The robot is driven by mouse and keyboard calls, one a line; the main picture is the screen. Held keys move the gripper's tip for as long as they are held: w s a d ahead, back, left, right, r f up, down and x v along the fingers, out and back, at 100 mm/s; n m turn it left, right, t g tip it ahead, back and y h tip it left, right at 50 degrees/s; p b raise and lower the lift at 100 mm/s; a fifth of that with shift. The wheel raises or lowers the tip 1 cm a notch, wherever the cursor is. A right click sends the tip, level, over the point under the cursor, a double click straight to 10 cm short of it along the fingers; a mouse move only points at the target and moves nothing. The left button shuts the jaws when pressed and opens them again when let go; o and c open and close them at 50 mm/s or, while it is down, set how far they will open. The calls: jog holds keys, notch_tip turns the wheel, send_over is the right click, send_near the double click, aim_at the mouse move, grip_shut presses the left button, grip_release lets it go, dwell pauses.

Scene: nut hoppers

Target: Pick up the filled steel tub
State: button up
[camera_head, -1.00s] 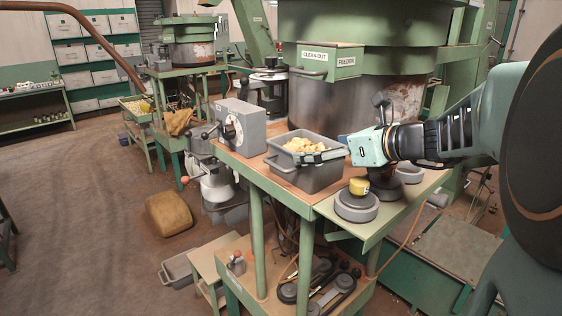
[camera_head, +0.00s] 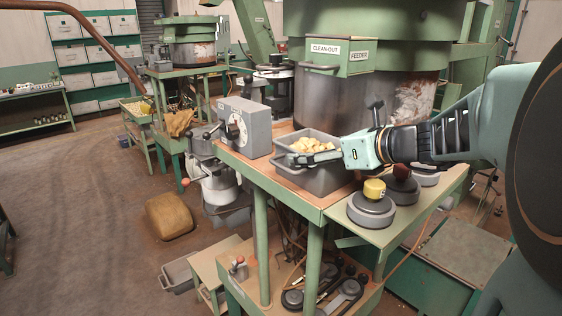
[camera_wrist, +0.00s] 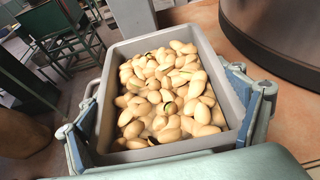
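The filled tub (camera_head: 318,181) is a grey, open-topped rectangular tub of pale nuts (camera_head: 314,146). It stands on the wooden bench top in the head view. It fills the middle of the wrist view, where its rim (camera_wrist: 213,62) and the heaped nuts (camera_wrist: 165,95) show. My gripper (camera_head: 305,158) comes in from the right over the tub. In the wrist view my gripper (camera_wrist: 165,80) has its fingers wide apart, one outside each side wall, close to the walls. Whether they touch the walls is hard to tell.
A grey dial box (camera_head: 245,128) stands left of the tub. A large steel drum (camera_head: 330,105) stands behind it. A round grey weight with a yellow knob (camera_head: 372,208) and a dark red-topped one (camera_head: 401,186) stand at right. The bench's front edge (camera_head: 270,185) is close by.

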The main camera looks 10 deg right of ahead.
jog(key=c, duration=1.2)
jog(key=shift+c, duration=1.2)
jog(key=shift+r, duration=0.15)
